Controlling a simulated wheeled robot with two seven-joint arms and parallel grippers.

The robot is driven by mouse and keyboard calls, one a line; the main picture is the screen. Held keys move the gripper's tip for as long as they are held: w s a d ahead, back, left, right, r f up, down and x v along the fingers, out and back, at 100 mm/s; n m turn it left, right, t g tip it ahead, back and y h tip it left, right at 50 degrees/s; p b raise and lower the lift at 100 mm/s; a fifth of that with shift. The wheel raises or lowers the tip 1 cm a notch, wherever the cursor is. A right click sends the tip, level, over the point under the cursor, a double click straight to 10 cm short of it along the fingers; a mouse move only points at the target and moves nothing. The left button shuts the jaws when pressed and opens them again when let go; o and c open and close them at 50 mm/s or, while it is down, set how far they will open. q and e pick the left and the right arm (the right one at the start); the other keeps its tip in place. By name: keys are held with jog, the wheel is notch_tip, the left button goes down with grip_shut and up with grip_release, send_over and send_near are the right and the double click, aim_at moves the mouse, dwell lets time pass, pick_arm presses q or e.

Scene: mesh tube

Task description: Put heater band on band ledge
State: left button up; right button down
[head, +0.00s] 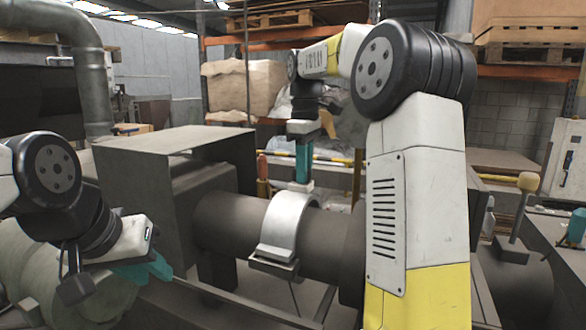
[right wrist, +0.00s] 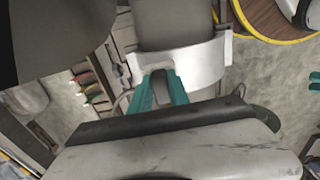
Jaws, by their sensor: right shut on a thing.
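The heater band (head: 284,226) is a pale silver, curved band. It sits around the upper front of the dark horizontal barrel (head: 232,222), with a thick flange at its lower end. My right gripper (head: 303,180) points down, its teal fingers shut on the band's top end. The right wrist view shows the fingers (right wrist: 158,88) at the edge of the band (right wrist: 203,64). A small ledge-like block (head: 272,268) shows just under the flange; I cannot tell whether it is the band ledge. My left gripper (head: 150,270) is empty, low at left; its finger gap is unclear.
A boxy metal housing (head: 150,180) stands left of the band around the barrel. My right arm hides part of the barrel's right side. A long rail (head: 250,300) runs in front below. A post with a tan knob (head: 526,190) stands at the far right.

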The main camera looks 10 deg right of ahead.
jog(key=shift+f, duration=0.15)
jog(key=c, duration=1.2)
grip_release()
jog(key=shift+c, duration=0.2)
notch_tip(320, 180, up, 9)
jog(key=shift+f, duration=0.2)
